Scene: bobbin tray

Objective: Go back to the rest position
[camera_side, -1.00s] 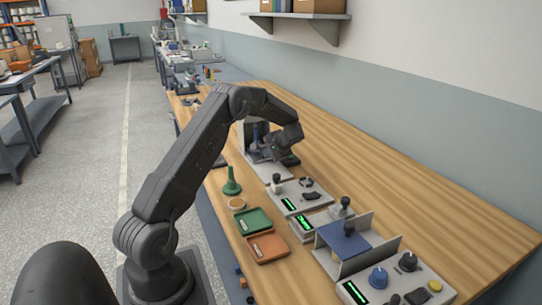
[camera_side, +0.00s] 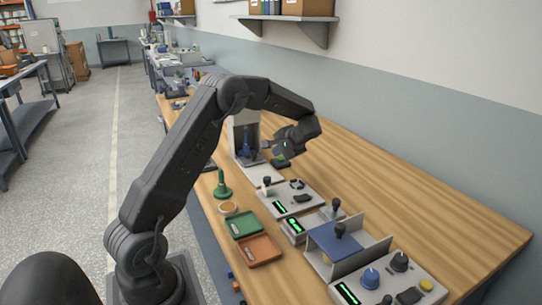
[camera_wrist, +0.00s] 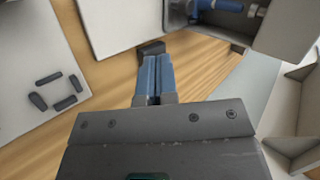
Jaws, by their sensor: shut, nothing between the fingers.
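My gripper (camera_side: 268,146) is above the bench, just right of the grey box-like booth in the side view. Its blue fingers (camera_wrist: 153,76) are closed together and empty in the wrist view. A dark block (camera_wrist: 151,49) shows just beyond the fingertips there; I cannot tell whether they touch it. My arm is bent over the bench with the elbow high.
The booth (camera_side: 236,133) holds a blue part (camera_side: 247,143). Nearer stand a green funnel-like piece (camera_side: 222,187), a green tray (camera_side: 245,235), an orange tray (camera_side: 263,259) and several grey control boxes (camera_side: 318,222). The bench's right side is clear.

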